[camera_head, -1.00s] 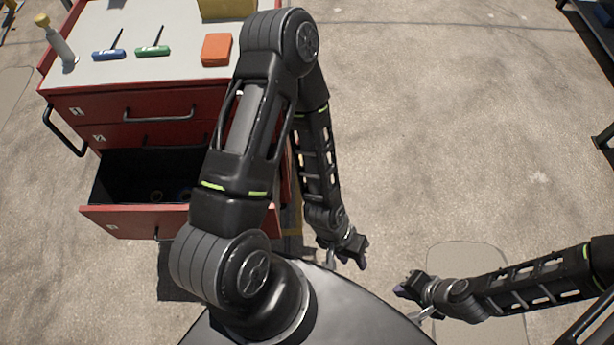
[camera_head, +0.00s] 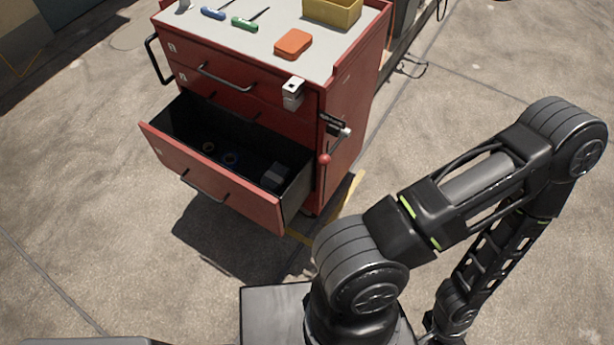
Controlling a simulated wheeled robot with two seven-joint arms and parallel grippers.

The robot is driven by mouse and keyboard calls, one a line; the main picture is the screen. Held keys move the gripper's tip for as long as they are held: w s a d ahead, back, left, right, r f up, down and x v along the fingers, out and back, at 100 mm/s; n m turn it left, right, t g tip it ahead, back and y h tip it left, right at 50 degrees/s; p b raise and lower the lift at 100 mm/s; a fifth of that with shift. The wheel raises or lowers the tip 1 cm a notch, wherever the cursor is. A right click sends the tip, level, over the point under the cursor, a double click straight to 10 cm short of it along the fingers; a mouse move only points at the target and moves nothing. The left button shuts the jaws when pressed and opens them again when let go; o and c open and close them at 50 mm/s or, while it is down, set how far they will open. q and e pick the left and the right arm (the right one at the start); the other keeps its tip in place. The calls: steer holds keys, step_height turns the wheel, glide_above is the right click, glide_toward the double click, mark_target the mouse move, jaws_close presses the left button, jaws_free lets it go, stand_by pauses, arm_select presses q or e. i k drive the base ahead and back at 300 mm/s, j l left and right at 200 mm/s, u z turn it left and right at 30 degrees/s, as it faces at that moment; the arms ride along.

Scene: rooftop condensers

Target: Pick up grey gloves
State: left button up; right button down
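No thing in view is clearly a pair of grey gloves. The open lower drawer (camera_head: 225,186) of the red tool cabinet (camera_head: 345,105) holds a small grey object (camera_head: 276,176) at its right end, too small and dark to identify. My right gripper is out of view.
On the cabinet top are an orange block (camera_head: 293,43), a yellow bin (camera_head: 332,11), and blue (camera_head: 213,14) and green (camera_head: 244,24) screwdrivers. A white box (camera_head: 293,92) is at its front corner. A red knob (camera_head: 325,159) sticks out from the side. Open concrete floor surrounds the cabinet.

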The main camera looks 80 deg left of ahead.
mark_target(274, 178)
steer(key=i+u, duration=0.2)
steer(key=u, duration=0.2)
steer(key=i+u, duration=0.25)
steer(key=u, duration=0.15)
steer(key=i+u, duration=0.2)
steer(key=u, duration=0.2)
steer(key=i+u, duration=0.15)
steer(key=u, duration=0.3)
steer(key=i+u, duration=0.2)
steer(key=u, duration=0.25)
steer(key=i+u, duration=0.15)
steer(key=u, duration=0.3)
steer(key=i+l+u, duration=0.15)
steer(key=u, duration=0.3)
steer(key=i+l+u, duration=0.15)
steer(key=u, duration=0.3)
steer(key=i+l+u, duration=0.1)
steer(key=l+u, duration=0.15)
steer(key=u, duration=0.2)
